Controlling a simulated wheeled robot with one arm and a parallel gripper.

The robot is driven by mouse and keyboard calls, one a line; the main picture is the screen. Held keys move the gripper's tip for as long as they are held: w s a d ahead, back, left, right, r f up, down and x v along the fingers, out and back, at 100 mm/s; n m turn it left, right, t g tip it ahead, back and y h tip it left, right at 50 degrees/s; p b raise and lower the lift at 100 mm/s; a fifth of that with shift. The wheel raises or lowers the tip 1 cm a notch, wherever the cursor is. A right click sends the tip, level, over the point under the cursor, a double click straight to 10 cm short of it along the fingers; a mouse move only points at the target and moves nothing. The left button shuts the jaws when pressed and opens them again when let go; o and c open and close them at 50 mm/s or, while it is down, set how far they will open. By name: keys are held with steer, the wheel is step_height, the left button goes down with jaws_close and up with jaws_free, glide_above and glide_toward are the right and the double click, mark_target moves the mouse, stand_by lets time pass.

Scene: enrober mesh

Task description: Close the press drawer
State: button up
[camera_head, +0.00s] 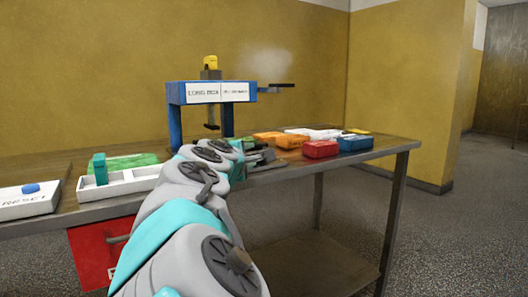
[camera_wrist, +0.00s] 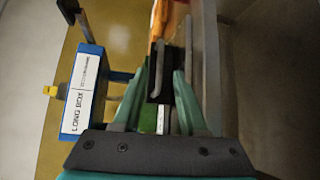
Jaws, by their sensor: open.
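The blue press (camera_head: 174,128) stands on the table, with a white label reading LONG BOX and a yellow part on top. The press also shows in the wrist view (camera_wrist: 84,90), left of my gripper. My gripper (camera_wrist: 160,72) is open, its two green fingers apart. A dark block with a grey upright bar (camera_wrist: 157,78) shows between and beyond the fingertips; I cannot tell whether they touch it or whether it is part of the press drawer. In the head view my gripper (camera_head: 258,158) is low at the press's right front, and my arm hides much of the press base.
A red drawer-like box (camera_head: 88,258) with a handle hangs under the table (camera_head: 380,152). A white tray (camera_head: 120,183) with a green block and a RESET panel (camera_head: 28,203) lie left. Orange, red (camera_head: 320,149) and blue (camera_head: 355,143) boxes lie right of my gripper.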

mark_target(257, 153)
steer(key=x, duration=0.7)
steer(key=shift+w+f, duration=0.1)
steer(key=shift+c, duration=0.2)
jaws_close()
stand_by(1.1)
